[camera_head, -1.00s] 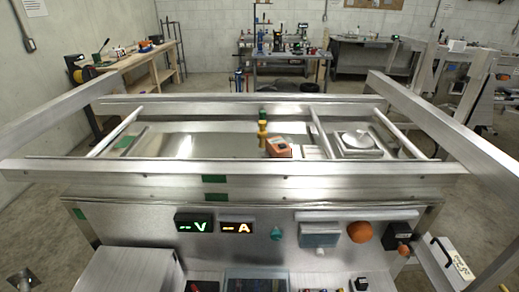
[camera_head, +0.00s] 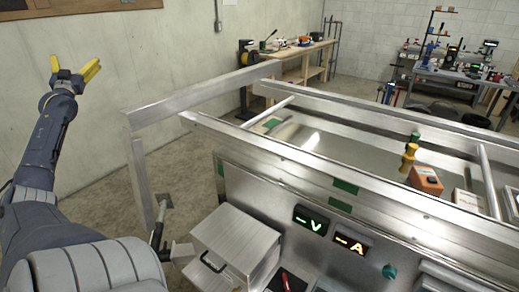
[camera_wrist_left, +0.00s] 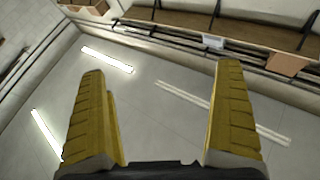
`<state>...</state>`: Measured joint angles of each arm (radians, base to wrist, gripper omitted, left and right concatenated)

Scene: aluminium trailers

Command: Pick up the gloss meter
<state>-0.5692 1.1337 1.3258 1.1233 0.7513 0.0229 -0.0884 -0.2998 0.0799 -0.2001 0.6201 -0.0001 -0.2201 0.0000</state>
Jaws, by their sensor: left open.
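An orange boxy device (camera_head: 426,180), which may be the gloss meter, sits inside the metal trailer frame at the right of the head view. A yellow and green upright object (camera_head: 409,158) stands just left of it. My left gripper (camera_head: 74,70) is raised at the upper left, open and empty, far from the device and outside the frame. My right gripper is not in view.
The trailer's metal rails (camera_head: 215,95) stand between my left arm and the device. A panel with lit V and A displays (camera_head: 330,230) faces me. A metal box with a handle (camera_head: 235,240) is below. Air around the left gripper is clear.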

